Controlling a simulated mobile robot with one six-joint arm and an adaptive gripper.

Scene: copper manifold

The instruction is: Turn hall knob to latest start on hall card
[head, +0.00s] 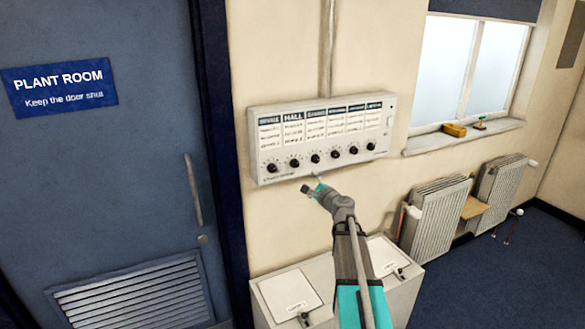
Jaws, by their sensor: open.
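A pale control panel (383,115) is fixed to the cream wall, with a row of labelled cards above a row of black knobs. The hall card (293,130) is second from the left, headed "HALL"; its smaller lines are too small to read. The hall knob (294,162) sits below it, and its pointer setting cannot be made out. My gripper (312,183) is open and empty, just below the panel's lower edge, below and slightly right of the hall knob. It appears apart from the knobs.
White cabinets (262,296) stand against the wall below the panel, under my arm. A blue plant room door (130,170) is at left. Radiators (437,222) and a window sill (465,136) with small objects are at right.

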